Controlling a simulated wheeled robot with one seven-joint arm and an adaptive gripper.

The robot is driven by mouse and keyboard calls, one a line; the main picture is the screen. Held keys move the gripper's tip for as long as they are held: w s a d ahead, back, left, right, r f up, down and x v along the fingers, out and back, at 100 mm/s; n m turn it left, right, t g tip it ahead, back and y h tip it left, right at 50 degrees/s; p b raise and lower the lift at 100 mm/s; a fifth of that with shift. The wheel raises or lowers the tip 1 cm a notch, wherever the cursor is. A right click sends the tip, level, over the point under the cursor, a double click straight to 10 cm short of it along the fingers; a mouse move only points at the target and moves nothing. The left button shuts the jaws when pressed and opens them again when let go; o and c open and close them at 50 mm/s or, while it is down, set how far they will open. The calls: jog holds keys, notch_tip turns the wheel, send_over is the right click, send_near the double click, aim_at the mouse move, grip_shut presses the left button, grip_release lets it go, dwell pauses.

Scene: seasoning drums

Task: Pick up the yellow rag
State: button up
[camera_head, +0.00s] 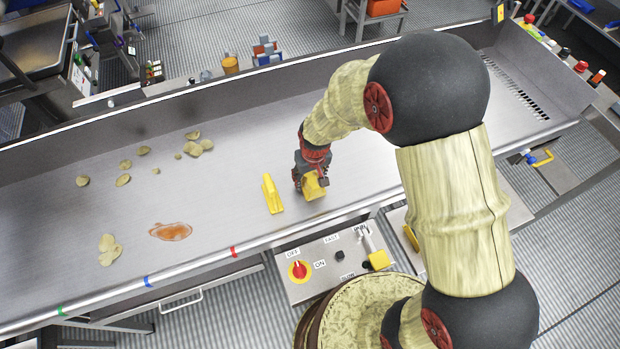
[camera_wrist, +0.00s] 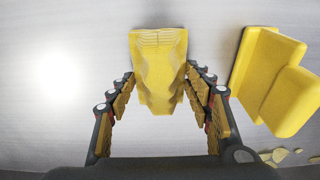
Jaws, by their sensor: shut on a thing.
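The yellow rag (camera_wrist: 158,42) is a folded, wavy-sided yellow piece between my gripper's fingers (camera_wrist: 161,80) in the wrist view. The fingers are shut on it from both sides. In the head view my gripper (camera_head: 312,177) is low over the front part of the steel table, with the yellow rag (camera_head: 313,188) showing at its fingertips. I cannot tell whether the rag touches the table or hangs just above it.
Another yellow object (camera_head: 271,194), stepped in shape, lies on the steel table (camera_head: 215,195) just left of my gripper; it also shows in the wrist view (camera_wrist: 272,82). Chips (camera_head: 193,148) and an orange-brown spill (camera_head: 170,231) lie further left. A control box (camera_head: 330,264) stands in front.

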jog(key=shift+r, duration=0.7)
jog(key=s+r+p, duration=0.2)
jog(key=s+r, duration=0.9)
jog(key=s, duration=0.3)
jog(key=shift+d+r+p, duration=0.3)
jog(key=shift+p, duration=0.05)
jog(key=o, duration=0.5)
jog(key=c, duration=0.4)
jog(key=shift+o, duration=0.2)
jog(key=shift+w, duration=0.1)
